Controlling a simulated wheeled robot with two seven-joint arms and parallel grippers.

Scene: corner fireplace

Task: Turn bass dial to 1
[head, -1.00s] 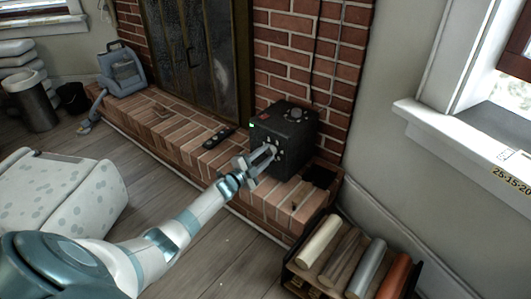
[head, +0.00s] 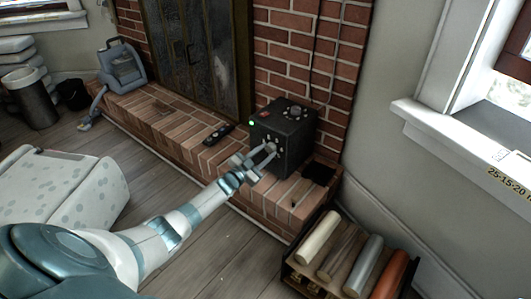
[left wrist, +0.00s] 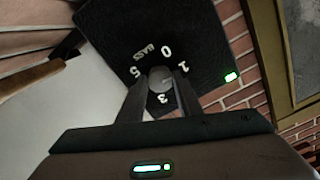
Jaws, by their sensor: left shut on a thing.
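The black speaker box (head: 296,152) stands on the brick hearth, with a small green light at its front corner. In the left wrist view its black face (left wrist: 112,28) carries the word BASS and the numbers 0, 1, 3 and 5 around a round grey dial (left wrist: 160,78). My left gripper (left wrist: 161,86) has one finger on each side of this dial and is shut on it. The dial's pointer mark is too unclear to read. In the head view my left gripper (head: 264,154) reaches the box's front; its fingers partly cover the knobs. My right gripper is not in view.
A dark remote (head: 218,134) lies on the hearth (head: 165,125) left of the box. A log rack (head: 350,262) stands at front right. A spotted white ottoman (head: 60,190) is at left. A blue-grey cleaner (head: 123,68) sits at the hearth's far end.

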